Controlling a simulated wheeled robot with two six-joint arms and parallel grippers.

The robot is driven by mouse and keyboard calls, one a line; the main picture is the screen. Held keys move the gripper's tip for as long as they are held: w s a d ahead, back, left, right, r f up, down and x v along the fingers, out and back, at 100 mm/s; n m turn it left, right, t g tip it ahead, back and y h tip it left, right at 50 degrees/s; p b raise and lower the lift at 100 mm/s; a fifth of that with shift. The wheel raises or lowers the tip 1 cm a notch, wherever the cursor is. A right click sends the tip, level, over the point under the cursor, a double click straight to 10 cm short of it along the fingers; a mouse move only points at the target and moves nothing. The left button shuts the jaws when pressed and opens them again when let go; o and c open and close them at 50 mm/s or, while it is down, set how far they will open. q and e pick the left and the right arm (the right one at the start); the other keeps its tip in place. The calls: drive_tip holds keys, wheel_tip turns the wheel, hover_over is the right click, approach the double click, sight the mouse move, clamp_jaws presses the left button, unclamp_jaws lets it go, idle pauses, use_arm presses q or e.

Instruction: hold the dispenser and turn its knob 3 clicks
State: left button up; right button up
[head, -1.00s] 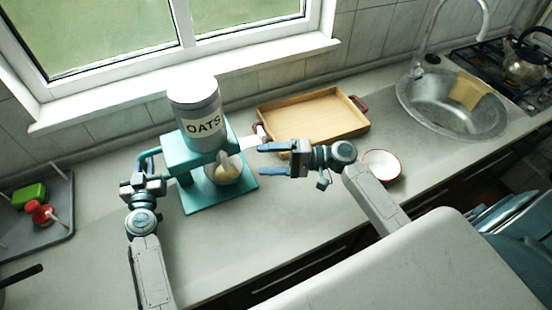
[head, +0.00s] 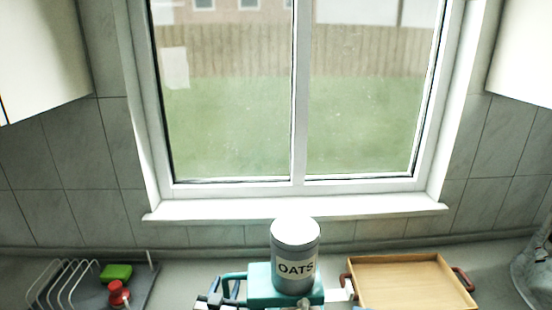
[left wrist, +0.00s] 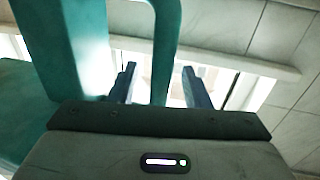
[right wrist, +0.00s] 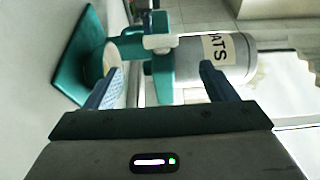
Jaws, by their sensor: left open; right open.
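The dispenser, a teal stand (head: 262,283) with a grey canister (head: 296,262) labelled OATS, is at the bottom of the head view, its lower part cut off. Its white knob (head: 338,295) sticks out on the right. My left gripper (head: 222,296) is partly in view at the dispenser's left. In the left wrist view, its open fingers (left wrist: 160,85) are either side of a teal handle bar (left wrist: 163,45), not closed on it. In the right wrist view, my right gripper (right wrist: 162,82) is open, facing the white knob (right wrist: 160,41); contact is not visible.
A wooden tray (head: 405,280) is right of the dispenser, close to the knob. A grey rack (head: 70,285) with a green block (head: 116,272) and a red item (head: 118,294) is at the left. The window sill (head: 300,208) and tiled wall are behind. A sink edge (head: 530,275) shows far right.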

use_arm(q)
drive_tip(key=v, duration=1.2)
wheel_tip(320, 180, up, 6)
drive_tip(key=p, duration=0.4)
drive_tip(key=shift+d, duration=0.15)
